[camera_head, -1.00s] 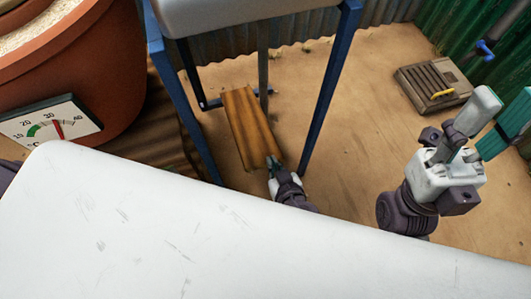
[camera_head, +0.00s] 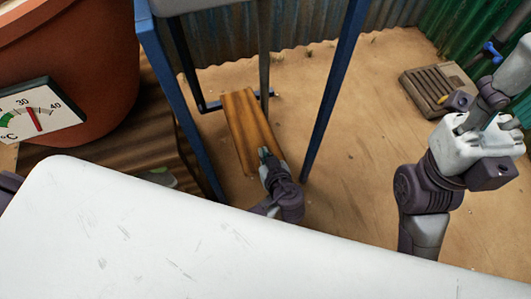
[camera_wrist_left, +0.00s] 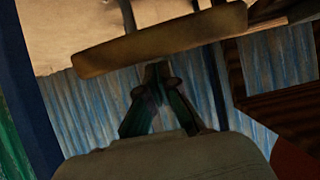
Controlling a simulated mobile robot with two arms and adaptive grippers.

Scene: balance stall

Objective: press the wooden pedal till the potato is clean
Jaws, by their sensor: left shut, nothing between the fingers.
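The wooden pedal (camera_head: 247,128) is a brown slatted board low between the blue legs of the stand. In the left wrist view it is the brown board (camera_wrist_left: 165,38) across the top. My left gripper (camera_head: 264,153) is over the pedal's near end in the head view, shut and empty. Its dark green fingers (camera_wrist_left: 158,75) meet just below the board's edge in the left wrist view; I cannot tell if they touch it. My right gripper (camera_head: 498,95) is at the right edge, partly cut off, so its opening is unclear. No potato is visible.
A white scratched surface (camera_head: 150,230) fills the foreground. Blue legs (camera_head: 335,90) flank the pedal. A terracotta pot (camera_head: 95,90) and a dial (camera_head: 35,115) stand at left. A slatted brown box (camera_head: 432,88) lies on the sandy ground at right.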

